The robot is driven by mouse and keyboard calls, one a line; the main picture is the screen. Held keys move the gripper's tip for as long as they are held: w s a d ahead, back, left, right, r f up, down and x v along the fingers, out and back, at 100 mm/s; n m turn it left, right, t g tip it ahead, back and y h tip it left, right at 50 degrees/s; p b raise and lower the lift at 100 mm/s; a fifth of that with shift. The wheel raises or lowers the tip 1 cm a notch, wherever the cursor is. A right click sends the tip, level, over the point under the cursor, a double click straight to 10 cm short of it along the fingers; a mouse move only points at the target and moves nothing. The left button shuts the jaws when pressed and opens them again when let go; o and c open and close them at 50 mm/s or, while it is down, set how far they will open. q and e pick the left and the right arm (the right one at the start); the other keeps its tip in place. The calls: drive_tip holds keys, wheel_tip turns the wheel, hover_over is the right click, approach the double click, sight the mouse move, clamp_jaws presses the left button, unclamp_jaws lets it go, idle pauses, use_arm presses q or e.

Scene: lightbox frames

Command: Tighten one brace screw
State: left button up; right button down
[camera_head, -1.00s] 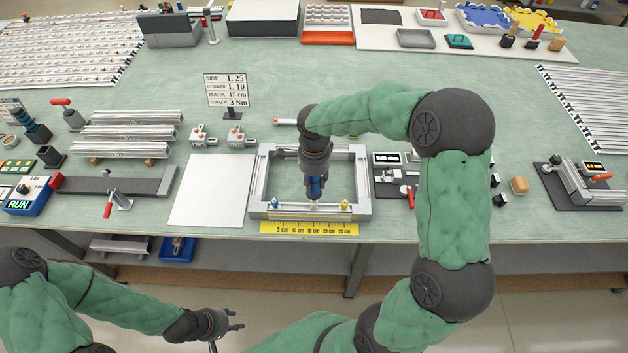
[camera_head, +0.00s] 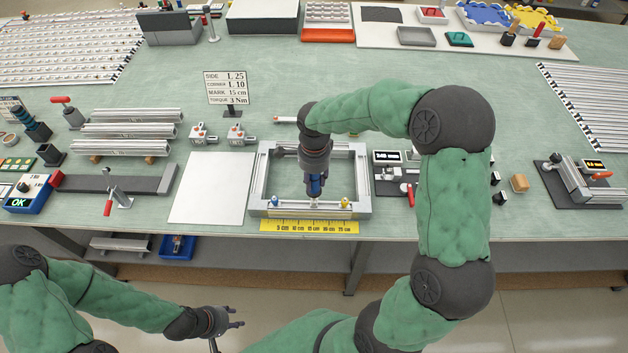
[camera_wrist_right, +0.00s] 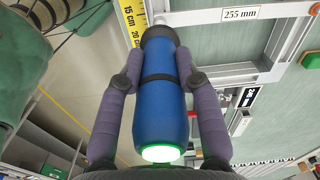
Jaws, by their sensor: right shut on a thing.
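My right gripper (camera_head: 315,172) is shut on a blue powered screwdriver (camera_wrist_right: 160,105), one finger on each side of its body. A green-white light glows at the screwdriver's near end. The tool points down at the front bar of the aluminium frame (camera_head: 364,180); its tip and any screw under it are hidden in the right wrist view. A blue piece (camera_head: 274,202) and a yellow piece (camera_head: 345,203) sit on the front bar, either side of the tool. My left gripper (camera_head: 238,317) is open and empty, in front of the table's edge.
A yellow ruler (camera_head: 309,227) lies along the frame's front. A white sheet (camera_head: 210,188) lies left of the frame, and a small display (camera_head: 386,157) stands right of it. A sign (camera_head: 226,88) stands behind.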

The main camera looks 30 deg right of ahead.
drive_tip(key=shift+s, duration=0.15)
idle(0.3)
drive_tip(key=shift+r+p, duration=0.35)
drive_tip(key=shift+p, duration=0.05)
wheel_tip(320, 180, up, 4)
drive_tip(key=shift+r+p, duration=0.15)
drive_tip(key=shift+p, duration=0.95)
drive_tip(key=shift+w, duration=0.2)
